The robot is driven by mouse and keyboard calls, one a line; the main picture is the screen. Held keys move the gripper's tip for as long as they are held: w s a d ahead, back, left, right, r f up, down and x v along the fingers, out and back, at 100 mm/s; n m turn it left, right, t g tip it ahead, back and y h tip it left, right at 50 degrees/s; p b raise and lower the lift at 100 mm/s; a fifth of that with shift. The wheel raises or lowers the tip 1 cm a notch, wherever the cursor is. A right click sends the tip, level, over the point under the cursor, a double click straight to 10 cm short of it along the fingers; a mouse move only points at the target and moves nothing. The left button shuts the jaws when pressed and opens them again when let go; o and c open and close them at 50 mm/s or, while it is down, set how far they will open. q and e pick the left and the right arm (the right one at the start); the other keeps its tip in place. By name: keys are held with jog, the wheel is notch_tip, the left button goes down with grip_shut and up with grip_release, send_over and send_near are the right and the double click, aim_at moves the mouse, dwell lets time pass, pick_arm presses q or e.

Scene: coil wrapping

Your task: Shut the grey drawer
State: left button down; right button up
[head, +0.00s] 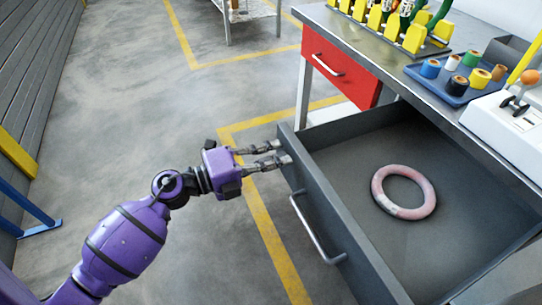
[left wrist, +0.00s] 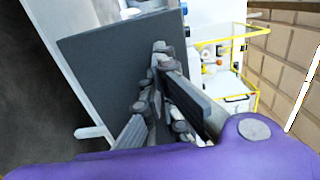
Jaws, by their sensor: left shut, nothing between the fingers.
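The grey drawer (head: 345,235) under the workbench is pulled well out in the head view. Its bar handle (head: 316,232) is on the outer face of its front panel. A pink ring (head: 404,192) lies flat inside it. My left gripper (head: 284,153) is at the far end of the front panel, away from the handle, with its fingertips over the panel's edge in the picture. In the left wrist view its fingers (left wrist: 158,52) are shut and empty in front of the dark grey panel (left wrist: 100,75). I cannot tell whether they touch it. My right gripper is not in view.
A red drawer (head: 338,68) beside the grey one is shut or nearly so. The floor left of the drawer is clear.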

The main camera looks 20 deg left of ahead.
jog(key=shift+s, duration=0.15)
pick_arm(q)
jog(key=shift+w+d+r, duration=0.1)
jog(key=shift+w+d, duration=0.15)
jog(key=shift+w, duration=0.05)
jog(key=p+x, duration=0.3)
jog(key=x, duration=2.4)
jog(key=shift+f+b, duration=0.2)
jog(key=shift+b, duration=0.15)
jog(key=b+x, duration=0.2)
jog(key=x, duration=0.6)
jog(key=shift+w+d+f, duration=0.15)
jog(key=shift+w+d, duration=0.1)
jog(key=shift+d, duration=0.05)
jog(key=shift+w+d, duration=0.3)
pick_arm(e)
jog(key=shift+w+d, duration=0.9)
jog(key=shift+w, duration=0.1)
pick_arm(q)
jog(key=shift+r, duration=0.3)
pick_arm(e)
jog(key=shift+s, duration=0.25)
